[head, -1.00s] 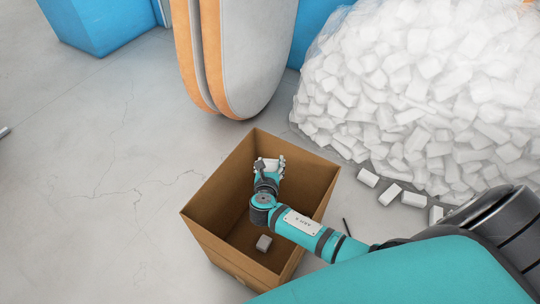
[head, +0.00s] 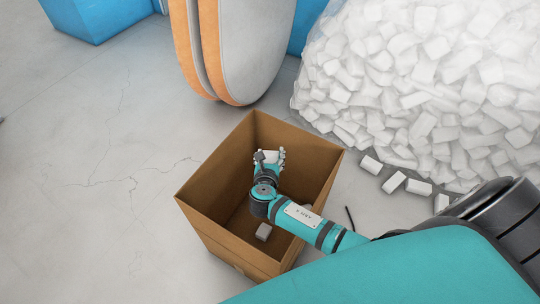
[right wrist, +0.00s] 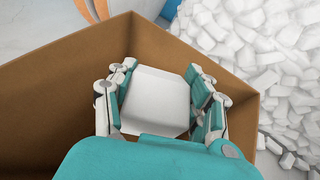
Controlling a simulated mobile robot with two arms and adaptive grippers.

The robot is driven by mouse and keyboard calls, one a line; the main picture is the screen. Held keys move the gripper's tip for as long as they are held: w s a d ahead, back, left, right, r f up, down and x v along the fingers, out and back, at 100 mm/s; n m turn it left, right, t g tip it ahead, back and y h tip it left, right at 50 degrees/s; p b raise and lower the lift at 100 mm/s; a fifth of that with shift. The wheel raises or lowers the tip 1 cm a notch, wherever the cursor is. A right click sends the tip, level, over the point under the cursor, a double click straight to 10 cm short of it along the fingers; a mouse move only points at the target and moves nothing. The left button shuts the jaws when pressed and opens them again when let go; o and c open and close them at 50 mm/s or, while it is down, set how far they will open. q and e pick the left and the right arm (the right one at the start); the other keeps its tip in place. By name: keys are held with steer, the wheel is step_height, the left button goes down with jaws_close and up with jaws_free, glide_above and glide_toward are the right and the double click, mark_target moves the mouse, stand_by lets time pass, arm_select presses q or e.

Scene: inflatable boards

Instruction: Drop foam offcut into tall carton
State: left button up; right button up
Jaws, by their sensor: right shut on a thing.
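The tall carton (head: 205,225) is an open brown box standing on the floor in the head view. Its walls also show in the right wrist view (right wrist: 60,75). My right gripper (head: 268,155) is over the carton's opening, and the carton's walls surround it in the picture. It is shut on a white foam offcut (right wrist: 157,100), with a finger on each side of the block. My left gripper is not in view.
A large clear bag of white foam blocks (head: 430,80) stands behind and right of the carton. Several loose blocks (head: 394,182) and a thin dark stick (head: 350,217) lie on the floor nearby. Grey and orange boards (head: 245,50) stand behind. Floor to the left is clear.

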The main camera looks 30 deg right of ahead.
steer(key=o, duration=0.9)
steer(key=shift+c, duration=0.2)
steer(key=shift+s, duration=0.1)
steer(key=v, duration=1.2)
steer(key=shift+f, duration=0.1)
